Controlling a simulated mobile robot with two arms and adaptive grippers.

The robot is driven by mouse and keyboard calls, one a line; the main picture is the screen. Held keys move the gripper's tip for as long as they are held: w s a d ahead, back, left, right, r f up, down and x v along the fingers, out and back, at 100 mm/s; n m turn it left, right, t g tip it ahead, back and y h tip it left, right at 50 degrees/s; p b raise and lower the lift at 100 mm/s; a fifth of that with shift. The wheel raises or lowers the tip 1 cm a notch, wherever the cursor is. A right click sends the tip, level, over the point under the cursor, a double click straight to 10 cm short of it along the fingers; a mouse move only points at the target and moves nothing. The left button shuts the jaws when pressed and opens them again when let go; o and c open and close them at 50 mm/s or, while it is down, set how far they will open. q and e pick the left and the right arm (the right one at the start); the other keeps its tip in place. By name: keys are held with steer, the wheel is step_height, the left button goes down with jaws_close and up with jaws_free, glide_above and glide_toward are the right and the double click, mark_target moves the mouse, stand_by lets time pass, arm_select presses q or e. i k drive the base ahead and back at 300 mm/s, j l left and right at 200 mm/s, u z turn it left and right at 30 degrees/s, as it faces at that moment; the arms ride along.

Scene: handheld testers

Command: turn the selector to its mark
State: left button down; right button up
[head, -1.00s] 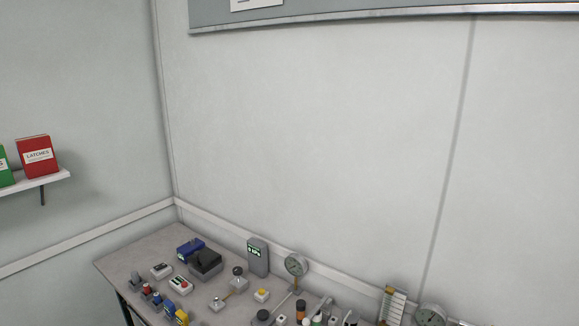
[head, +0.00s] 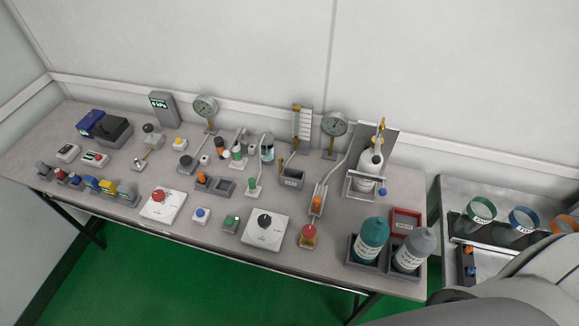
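A white square plate (head: 264,240) with a round black knob (head: 265,221) stands near the front edge of the bench, right of its middle. A similar white plate (head: 148,209) with a red knob (head: 158,195) lies further left. Both look like dial selectors; I cannot tell which one is the selector. The markings on the plates are too small to read, so the knobs' settings and the mark cannot be told. Neither of my grippers shows in the head view.
Small green, blue and red-topped boxes sit around the plates on the bench (head: 60,140). Two bottles, teal (head: 371,240) and grey (head: 413,250), stand in a dark holder at the right front. Gauges (head: 334,124) line the back. A side table (head: 460,190) holds coloured rings. Green floor lies in front.

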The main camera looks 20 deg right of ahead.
mark_target(264, 221)
steer(key=k+j+u, duration=0.45)
steer(key=k+j, duration=0.15)
steer(key=k, duration=0.15)
